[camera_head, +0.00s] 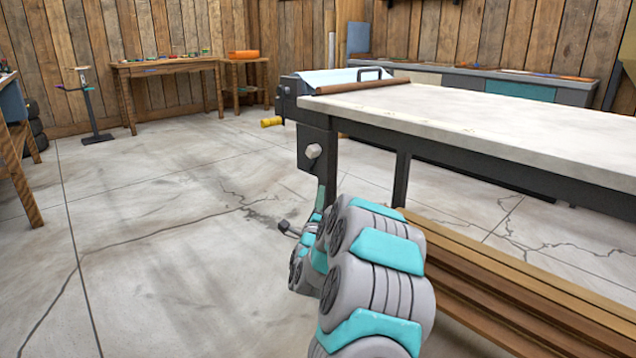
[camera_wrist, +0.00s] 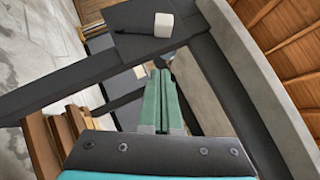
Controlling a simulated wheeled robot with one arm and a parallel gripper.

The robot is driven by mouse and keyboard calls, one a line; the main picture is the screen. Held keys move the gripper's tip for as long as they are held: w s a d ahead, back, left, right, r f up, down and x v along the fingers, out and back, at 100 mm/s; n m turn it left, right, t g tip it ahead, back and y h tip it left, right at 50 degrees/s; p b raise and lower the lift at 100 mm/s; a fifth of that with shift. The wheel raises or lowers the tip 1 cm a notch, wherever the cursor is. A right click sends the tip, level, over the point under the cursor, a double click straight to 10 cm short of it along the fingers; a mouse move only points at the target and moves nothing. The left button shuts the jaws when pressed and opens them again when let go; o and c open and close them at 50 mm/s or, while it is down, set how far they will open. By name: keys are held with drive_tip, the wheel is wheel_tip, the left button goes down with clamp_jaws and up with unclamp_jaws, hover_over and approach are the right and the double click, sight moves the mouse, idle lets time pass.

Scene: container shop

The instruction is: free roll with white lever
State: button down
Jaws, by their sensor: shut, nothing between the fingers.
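The white lever (camera_head: 313,151) is a small pale block on a dark plate at the near end of the workbench frame. In the wrist view the white lever (camera_wrist: 163,25) stands on the dark metal at the top, beyond my fingertips and apart from them. My gripper (camera_wrist: 163,74) has green fingers that are closed together and empty. In the head view my gripper (camera_head: 321,194) is partly hidden by my arm and shows just below the lever. A pale blue sheet or roll (camera_head: 335,79) lies at the workbench's end, with a yellow handle (camera_head: 271,122) sticking out at the side.
The workbench (camera_head: 480,115) has a pale top and dark legs, with a brown rod (camera_head: 362,86) across its end. Wooden planks (camera_head: 500,290) lie low beneath it, close to my arm. The concrete floor (camera_head: 150,230) at left is clear.

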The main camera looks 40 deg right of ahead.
sight(317, 154)
drive_tip(key=x, duration=0.4)
drive_tip(key=w+a+x, duration=0.1)
drive_tip(key=x, duration=0.3)
drive_tip(key=a+r+x, duration=0.1)
drive_tip(key=x, duration=0.2)
drive_tip(key=shift+w+d+r+b, duration=0.2)
drive_tip(key=shift+w+b, duration=0.2)
drive_tip(key=shift+w, duration=0.25)
drive_tip(key=shift+r, duration=0.15)
